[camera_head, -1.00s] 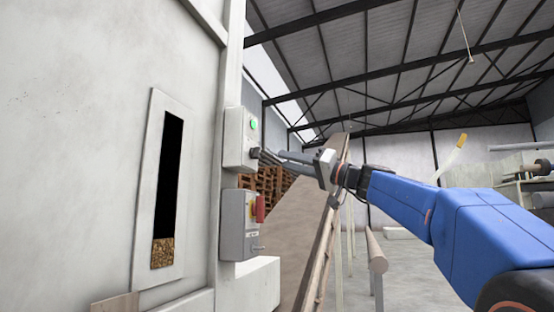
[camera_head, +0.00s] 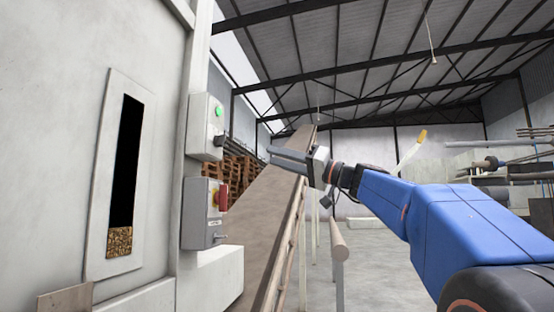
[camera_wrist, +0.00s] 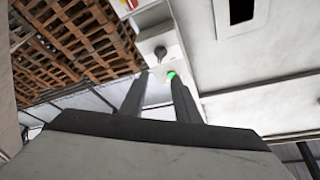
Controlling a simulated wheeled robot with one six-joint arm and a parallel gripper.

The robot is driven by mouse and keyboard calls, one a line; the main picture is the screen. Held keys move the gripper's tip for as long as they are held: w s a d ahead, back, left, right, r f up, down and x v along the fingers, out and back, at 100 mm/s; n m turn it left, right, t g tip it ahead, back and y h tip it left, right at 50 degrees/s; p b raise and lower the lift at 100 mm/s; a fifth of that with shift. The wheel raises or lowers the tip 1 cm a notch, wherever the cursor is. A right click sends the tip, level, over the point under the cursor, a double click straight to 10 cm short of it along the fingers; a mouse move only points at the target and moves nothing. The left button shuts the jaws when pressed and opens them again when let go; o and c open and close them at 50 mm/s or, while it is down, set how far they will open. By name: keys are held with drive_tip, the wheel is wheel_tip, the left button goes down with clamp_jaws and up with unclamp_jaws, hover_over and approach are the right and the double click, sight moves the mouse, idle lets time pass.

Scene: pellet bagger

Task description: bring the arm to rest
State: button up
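My gripper (camera_head: 271,154) is held out level in front of the sloping conveyor, to the right of the control boxes and apart from them. In the wrist view its two fingers (camera_wrist: 158,78) are spread with a gap between them, and nothing is held. The upper grey control box (camera_head: 203,128) has a lit green button (camera_head: 219,111) and a dark knob (camera_head: 219,140). The knob also shows in the wrist view (camera_wrist: 160,52), just past the fingertips in the picture. The blue arm reaches in from the right.
A lower box (camera_head: 203,228) carries a red and yellow switch (camera_head: 219,198). A white panel at the left has a dark sight window (camera_head: 126,165) with pellets (camera_head: 119,242) at its bottom. The conveyor (camera_head: 262,220) rises behind my gripper. Stacked pallets (camera_head: 238,170) stand beyond.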

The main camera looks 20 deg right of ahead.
drive_tip(key=s+a+f+m+g+h, duration=0.15)
drive_tip(key=s+a+f, duration=0.25)
drive_tip(key=f, duration=0.8)
drive_tip(key=s+a+f+g+h, duration=0.3)
drive_tip(key=a+f, duration=0.1)
drive_tip(key=f, duration=0.7)
drive_tip(key=s+a+f+m+g+h, duration=0.1)
drive_tip(key=s+a+f+g+h, duration=0.2)
drive_tip(key=f, duration=0.9)
drive_tip(key=s+d+f+g+h, duration=0.1)
drive_tip(key=s+d+f+h, duration=0.1)
drive_tip(key=s+f, duration=0.4)
drive_tip(key=s+d+f+g+h, duration=0.1)
drive_tip(key=s+d+f+h, duration=0.1)
drive_tip(key=s+f, duration=0.5)
drive_tip(key=s+d+f+g+h, duration=0.2)
drive_tip(key=s+f, duration=0.5)
drive_tip(key=f, duration=0.9)
drive_tip(key=shift+s+d+f+n+h, duration=0.15)
drive_tip(key=shift+f+n+h, duration=0.2)
drive_tip(key=shift+h, duration=0.2)
